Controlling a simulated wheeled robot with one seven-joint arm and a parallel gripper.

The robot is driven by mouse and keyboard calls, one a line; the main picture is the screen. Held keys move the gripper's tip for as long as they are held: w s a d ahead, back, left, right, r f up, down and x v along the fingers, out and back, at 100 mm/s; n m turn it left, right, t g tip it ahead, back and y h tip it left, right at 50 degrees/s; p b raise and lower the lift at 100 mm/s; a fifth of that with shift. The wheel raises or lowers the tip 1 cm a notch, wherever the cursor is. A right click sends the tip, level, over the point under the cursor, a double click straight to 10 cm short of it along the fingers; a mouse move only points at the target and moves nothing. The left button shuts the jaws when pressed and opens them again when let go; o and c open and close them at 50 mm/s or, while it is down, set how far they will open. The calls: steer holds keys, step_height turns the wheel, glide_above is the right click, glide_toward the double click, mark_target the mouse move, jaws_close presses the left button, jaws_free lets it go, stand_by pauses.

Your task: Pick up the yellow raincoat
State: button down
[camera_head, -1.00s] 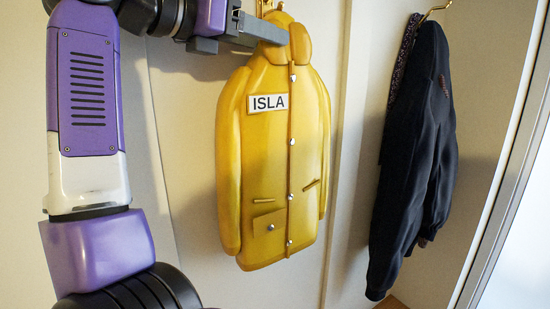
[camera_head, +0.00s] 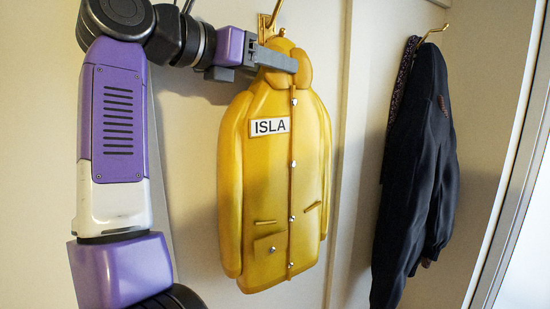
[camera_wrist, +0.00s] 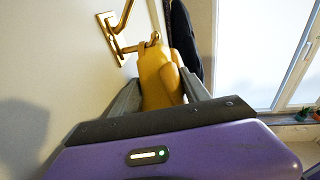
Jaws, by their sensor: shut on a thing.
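The yellow raincoat (camera_head: 268,190), with an ISLA name label, silvery buttons and two pockets, hangs upright against the pale wall in the head view. My gripper (camera_head: 283,60) is shut on its collar from the left, one finger crossing the front. In the wrist view the coat's collar (camera_wrist: 160,80) sits between both fingers. A brass hook (camera_head: 271,24) is just above the coat; its plate also shows in the wrist view (camera_wrist: 110,38). I cannot tell whether the coat's top still rests on the hook.
A dark navy jacket (camera_head: 418,170) hangs on another brass hook (camera_head: 433,34) to the right, apart from the raincoat. A vertical wall trim runs between them. A pale-framed opening (camera_head: 520,220) is at the far right. A bright window (camera_wrist: 260,45) shows in the wrist view.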

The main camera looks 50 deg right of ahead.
steer(key=shift+r, duration=0.2)
steer(key=shift+r+b, duration=0.3)
steer(key=shift+r, duration=0.2)
steer(key=s+a+b, duration=0.2)
steer(key=s, duration=0.6)
steer(key=s+a+b, duration=0.3)
steer(key=s, duration=0.6)
steer(key=shift+s, duration=0.2)
steer(key=shift+d+r+p, duration=0.1)
steer(key=shift+r+p, duration=0.25)
steer(key=shift+r, duration=0.1)
